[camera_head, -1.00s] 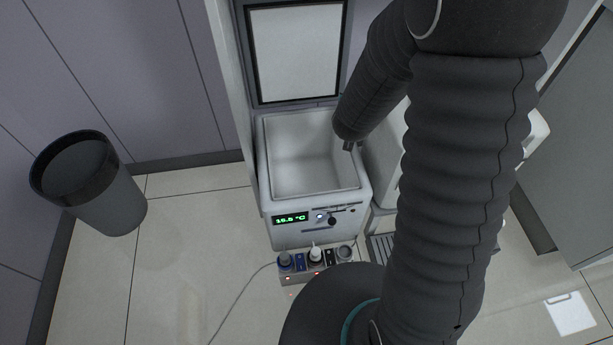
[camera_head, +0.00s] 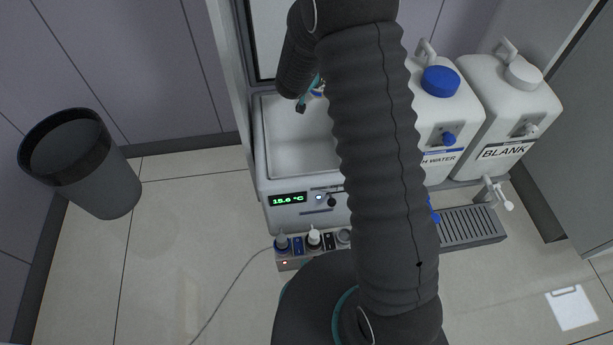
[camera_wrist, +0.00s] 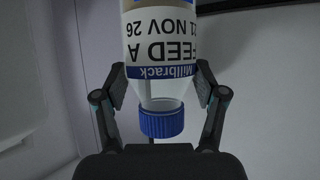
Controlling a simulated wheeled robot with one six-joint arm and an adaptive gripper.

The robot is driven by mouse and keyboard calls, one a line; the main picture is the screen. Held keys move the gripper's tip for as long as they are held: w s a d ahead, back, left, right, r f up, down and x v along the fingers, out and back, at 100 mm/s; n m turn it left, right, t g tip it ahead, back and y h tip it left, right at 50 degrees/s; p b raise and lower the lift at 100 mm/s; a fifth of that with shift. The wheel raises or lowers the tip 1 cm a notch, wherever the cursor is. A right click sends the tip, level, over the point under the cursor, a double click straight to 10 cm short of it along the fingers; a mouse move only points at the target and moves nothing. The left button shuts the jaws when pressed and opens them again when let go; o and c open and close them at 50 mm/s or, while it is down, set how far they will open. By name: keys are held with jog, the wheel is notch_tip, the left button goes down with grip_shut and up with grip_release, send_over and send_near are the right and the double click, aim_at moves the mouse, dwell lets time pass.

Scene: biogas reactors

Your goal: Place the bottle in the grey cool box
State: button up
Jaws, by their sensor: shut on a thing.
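The grey cool box (camera_head: 290,219) stands open with its lid (camera_head: 256,45) raised at the back. Its visible inside looks empty, and a green display reads 15.6 °C. My gripper (camera_wrist: 158,88) is shut on a bottle (camera_wrist: 160,62) with a white label reading "FEED A" and "Millbrack" and a blue screw cap (camera_wrist: 162,122). The cap points down in the wrist picture. In the head view my gripper (camera_head: 303,103) shows over the back part of the box opening. The bottle there is mostly hidden by my arm, and its height above the box is unclear.
Two white canisters stand right of the box, one with a blue cap (camera_head: 440,81), the other labelled BLANK (camera_head: 505,150). A drain grate (camera_head: 472,227) lies before them. A power strip (camera_head: 300,260) with a cable sits before the box. A dark bin (camera_head: 85,165) stands left.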

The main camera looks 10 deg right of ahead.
jog(key=f+b, duration=0.1)
jog(key=f, duration=0.8)
jog(key=f+b, duration=0.1)
jog(key=f, duration=0.9)
jog(key=f+b, duration=0.2)
jog(key=f, duration=0.7)
jog(key=shift+w+f, duration=0.15)
jog(key=shift+w, duration=0.1)
jog(key=shift+f+b, duration=0.3)
jog(key=shift+b, duration=0.05)
jog(key=o, duration=1.5)
jog(key=shift+o, duration=0.2)
jog(key=shift+r, duration=0.1)
